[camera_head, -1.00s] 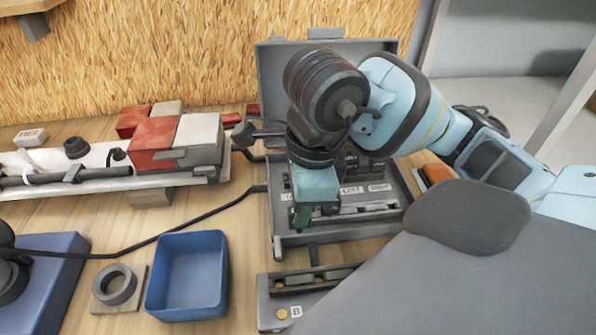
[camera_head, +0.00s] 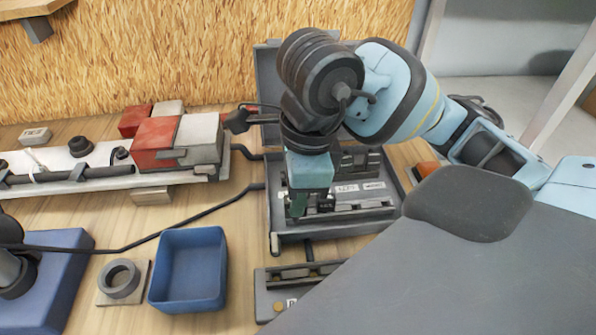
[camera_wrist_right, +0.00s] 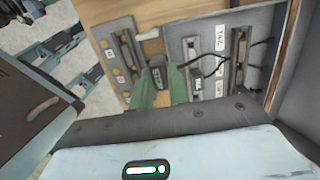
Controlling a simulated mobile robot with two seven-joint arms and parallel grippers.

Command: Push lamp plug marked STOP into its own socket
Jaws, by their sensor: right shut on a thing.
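My right gripper (camera_head: 298,207) points down over the front left part of the open grey case (camera_head: 274,222). In the right wrist view its green fingers (camera_wrist_right: 160,90) are shut on a small dark plug (camera_wrist_right: 157,76) with a pale marking too small to read surely. Dark sockets and white labels (camera_wrist_right: 220,38) lie in the case to the right of the plug. In the head view the arm hides part of the case, and small labels (camera_head: 347,188) show right of the fingers. I cannot tell whether the plug touches a socket. My left gripper is not in view.
A grey strip with brass discs (camera_head: 278,306) lies in front of the case. A blue bin (camera_head: 188,270) and a ring on a plate (camera_head: 119,281) stand left. A black cable (camera_head: 150,237) crosses the table. A light bar with a red and white lamp (camera_head: 157,142) lies behind.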

